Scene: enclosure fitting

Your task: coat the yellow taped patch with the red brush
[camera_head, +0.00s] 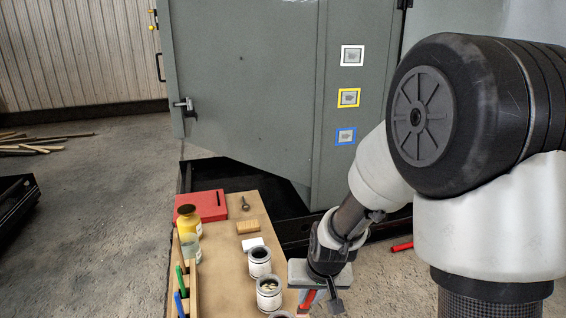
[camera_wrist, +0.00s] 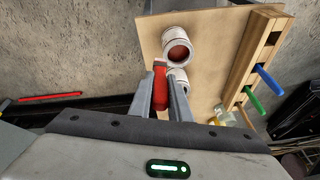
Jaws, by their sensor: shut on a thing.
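The yellow taped patch (camera_head: 348,97) is a grey square framed in yellow on the grey cabinet panel. It sits between a white taped patch (camera_head: 352,55) above and a blue taped patch (camera_head: 345,136) below. My gripper (camera_head: 318,292) is low beside the right edge of the bench, well below the patches. It is shut on the red brush, whose red handle (camera_wrist: 160,88) shows between the two fingers in the wrist view. A bit of the red handle (camera_head: 307,299) also shows in the head view. The bristles are hidden.
Paint cans (camera_head: 260,262) line the bench's (camera_head: 228,262) right side. A wooden rack (camera_head: 193,288) holds green (camera_head: 180,281) and blue (camera_head: 178,305) handled brushes. A red box (camera_head: 201,212) and yellow bottle (camera_head: 189,222) stand behind. A red rod (camera_head: 402,247) lies on the floor.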

